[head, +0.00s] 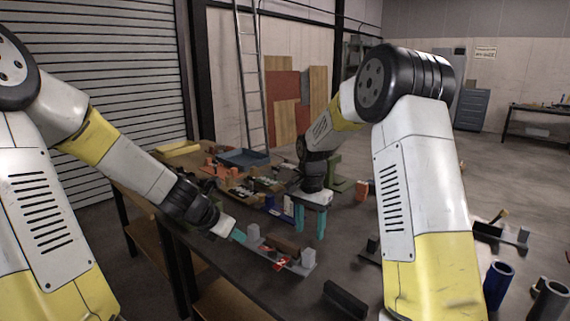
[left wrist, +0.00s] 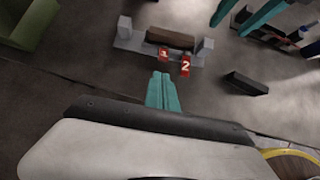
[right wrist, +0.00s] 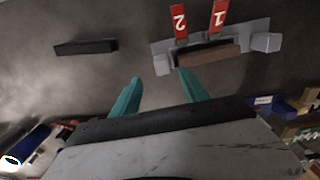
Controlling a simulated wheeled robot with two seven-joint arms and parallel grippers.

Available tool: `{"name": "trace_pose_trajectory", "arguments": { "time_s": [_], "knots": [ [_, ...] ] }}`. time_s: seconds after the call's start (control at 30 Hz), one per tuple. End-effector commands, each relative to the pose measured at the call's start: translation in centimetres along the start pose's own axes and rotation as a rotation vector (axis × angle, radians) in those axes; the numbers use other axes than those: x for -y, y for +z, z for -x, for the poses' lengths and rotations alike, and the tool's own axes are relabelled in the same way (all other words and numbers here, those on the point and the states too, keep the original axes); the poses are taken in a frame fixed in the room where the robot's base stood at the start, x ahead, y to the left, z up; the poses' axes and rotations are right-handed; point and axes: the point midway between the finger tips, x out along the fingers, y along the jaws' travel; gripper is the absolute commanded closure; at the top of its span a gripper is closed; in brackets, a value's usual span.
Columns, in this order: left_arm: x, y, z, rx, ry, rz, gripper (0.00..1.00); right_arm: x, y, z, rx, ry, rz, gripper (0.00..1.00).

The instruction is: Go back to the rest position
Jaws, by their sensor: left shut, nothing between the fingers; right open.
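My left gripper (head: 238,236) is at the near left end of a grey fixture, its teal fingers together and empty. In the left wrist view the shut fingers (left wrist: 163,92) point toward the fixture (left wrist: 135,43), apart from it in the picture. My right gripper (head: 310,222) points down behind the fixture with its two teal fingers spread and nothing between them. In the right wrist view the open fingers (right wrist: 160,92) sit below the fixture's edge. The fixture holds a brown block (right wrist: 208,56) between two grey end blocks, with red tags 1 (right wrist: 219,14) and 2 (right wrist: 180,20) in front.
A black bar (head: 345,299) lies on the dark table near the fixture. A blue tray (head: 243,158) and several orange and green parts crowd the table behind the grippers. A blue cylinder (head: 498,283) stands at the right, with a grey one farther right. A ladder leans at the back.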

Motion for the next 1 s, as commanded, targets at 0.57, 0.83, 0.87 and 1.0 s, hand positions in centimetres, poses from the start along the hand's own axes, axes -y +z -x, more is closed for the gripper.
{"name": "trace_pose_trajectory", "arguments": {
  "time_s": [0.57,0.83,0.87,1.0],
  "knots": [
    [5.3,0.3,5.2,-0.152,-0.041,-0.973,1.00,-7.7,4.4,12.3,-0.107,-0.166,0.214,0.47],
    [8.9,0.1,13.8,-0.241,-0.087,-1.809,1.00,-15.1,10.7,17.2,-0.260,-0.283,0.429,0.47],
    [9.2,0.0,14.9,-0.246,-0.091,-1.894,1.00,-15.9,11.5,17.4,-0.279,-0.293,0.453,0.47],
    [10.5,-1.2,19.3,-0.259,-0.109,-2.245,1.00,-18.9,14.7,17.9,-0.369,-0.328,0.553,0.47]
  ]
}}
